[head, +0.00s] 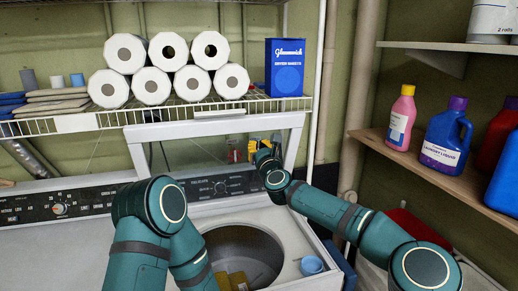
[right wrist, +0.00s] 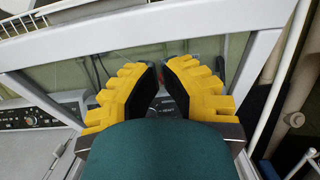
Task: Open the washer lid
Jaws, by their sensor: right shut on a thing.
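The washer lid (head: 213,125), a white frame around a clear window, stands raised and tilted back at the rear of the washer (head: 285,235). The washer's round tub opening shows below it. My right gripper (head: 262,146) is at the right part of the lid, in front of its window.
A wire shelf (head: 110,119) with paper rolls (head: 167,52) and a blue box (head: 285,67) hangs just above the lid. A blue cup (head: 311,265) stands on the washer's front right. Detergent bottles (head: 444,137) fill the right wooden shelf. Pipes (head: 357,85) run beside the lid.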

